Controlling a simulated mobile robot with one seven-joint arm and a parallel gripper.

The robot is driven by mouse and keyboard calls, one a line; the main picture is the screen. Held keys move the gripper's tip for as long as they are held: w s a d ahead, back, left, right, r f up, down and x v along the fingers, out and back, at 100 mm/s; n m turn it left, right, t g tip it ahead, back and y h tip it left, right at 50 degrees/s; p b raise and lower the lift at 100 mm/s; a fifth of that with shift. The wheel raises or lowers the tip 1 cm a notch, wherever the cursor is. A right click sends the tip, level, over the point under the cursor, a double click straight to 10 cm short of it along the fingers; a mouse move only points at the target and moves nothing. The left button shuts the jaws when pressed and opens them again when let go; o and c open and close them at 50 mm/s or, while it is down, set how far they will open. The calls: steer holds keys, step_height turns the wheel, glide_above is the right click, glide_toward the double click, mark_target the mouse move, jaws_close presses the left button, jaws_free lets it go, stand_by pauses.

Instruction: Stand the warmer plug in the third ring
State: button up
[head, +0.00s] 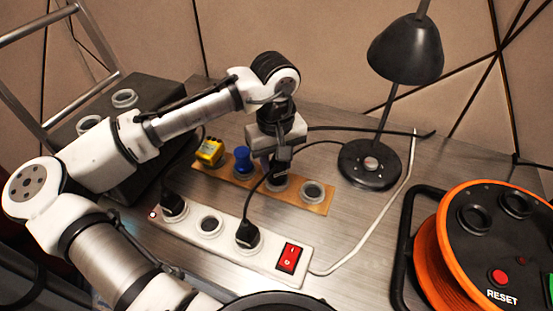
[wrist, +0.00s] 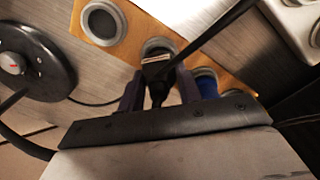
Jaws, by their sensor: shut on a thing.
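My gripper (head: 281,160) points down over the wooden strip (head: 232,184), at its third ring (head: 278,184) from the left. In the wrist view its fingers (wrist: 158,92) are shut on a dark plug (wrist: 156,76) with a pale band, taken as the warmer plug. The third ring shows partly in the wrist view (wrist: 157,45), right at the plug's end. Fingers and plug hide much of it, so I cannot tell whether the plug is inside or just above it.
A yellow plug (head: 209,152) and a blue plug (head: 242,160) occupy the first two rings; the last ring (head: 313,191) is empty. A white power strip (head: 275,265) lies in front with two black plugs. A black cable crosses beside my gripper. A lamp (head: 371,164) stands right, a cable reel (head: 480,240) beyond.

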steer(key=shift+f+b, duration=0.35)
steer(key=shift+f, duration=0.4)
steer(key=o, duration=1.6)
steer(key=shift+c, duration=0.2)
steer(key=shift+r, duration=0.15)
steer(key=shift+r+p, duration=2.95)
steer(key=shift+p, duration=0.3)
